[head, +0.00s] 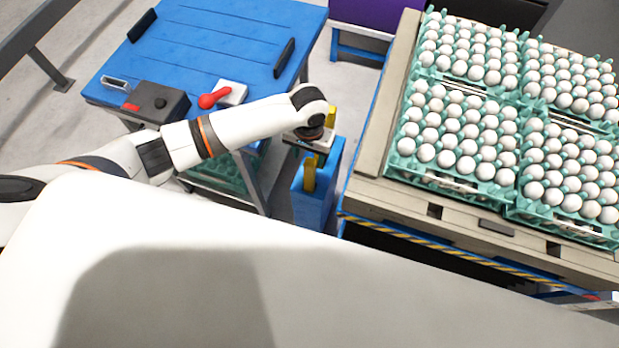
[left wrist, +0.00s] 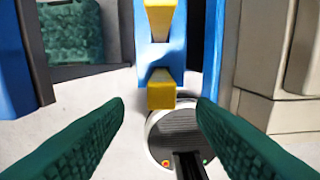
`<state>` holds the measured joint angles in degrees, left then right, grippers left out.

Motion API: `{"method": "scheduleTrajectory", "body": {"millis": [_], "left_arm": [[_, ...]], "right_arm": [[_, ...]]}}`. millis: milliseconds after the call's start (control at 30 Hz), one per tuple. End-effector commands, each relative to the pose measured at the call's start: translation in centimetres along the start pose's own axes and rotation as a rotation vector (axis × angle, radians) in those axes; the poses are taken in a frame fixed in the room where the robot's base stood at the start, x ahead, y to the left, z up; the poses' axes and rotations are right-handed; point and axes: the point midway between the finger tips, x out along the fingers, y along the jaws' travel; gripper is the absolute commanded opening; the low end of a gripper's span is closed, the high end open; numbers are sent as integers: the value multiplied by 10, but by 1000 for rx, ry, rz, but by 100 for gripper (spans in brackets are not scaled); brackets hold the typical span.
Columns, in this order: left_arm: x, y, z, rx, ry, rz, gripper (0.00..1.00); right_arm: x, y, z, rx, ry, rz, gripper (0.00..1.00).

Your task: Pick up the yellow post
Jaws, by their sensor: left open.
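Two yellow posts show at a narrow blue stand (head: 326,185) between the blue table and the egg pallet. In the head view the near yellow post (head: 309,175) is below my left gripper (head: 312,143), and the far yellow post (head: 332,117) is just behind it. In the left wrist view one yellow post (left wrist: 161,92) lies ahead, between the tips of my open green-padded fingers (left wrist: 160,104), with no visible contact. The other yellow post (left wrist: 160,22) is higher up in that view, with the blue stand (left wrist: 161,55) around it. The gripper hides part of the stand in the head view. My right gripper is not in view.
The blue table (head: 215,45) at left holds a dark box (head: 158,102) and a red-handled device (head: 214,97). Several teal trays of white eggs (head: 455,186) fill the pallet (head: 375,185) at right. A purple bin (head: 375,13) stands behind. Little room flanks the stand.

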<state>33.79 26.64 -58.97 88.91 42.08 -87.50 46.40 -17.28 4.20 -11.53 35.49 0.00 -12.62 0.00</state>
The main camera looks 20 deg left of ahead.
Motion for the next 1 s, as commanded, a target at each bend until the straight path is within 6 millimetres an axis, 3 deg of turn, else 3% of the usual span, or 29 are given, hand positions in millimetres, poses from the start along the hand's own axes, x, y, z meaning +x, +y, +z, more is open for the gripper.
{"method": "scheduleTrajectory", "body": {"millis": [100,367,633,933,1000], "left_arm": [[18,0,0,-1,0,0,51],[39,0,0,0,-1,0,51],[76,-1,1,0,-2,0,51],[81,-1,1,1,-4,-2,51],[81,-1,1,1,-4,-2,39]], "right_arm": [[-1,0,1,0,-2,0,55],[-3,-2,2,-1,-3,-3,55],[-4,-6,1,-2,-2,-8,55],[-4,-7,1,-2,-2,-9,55],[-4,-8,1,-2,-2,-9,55]]}}
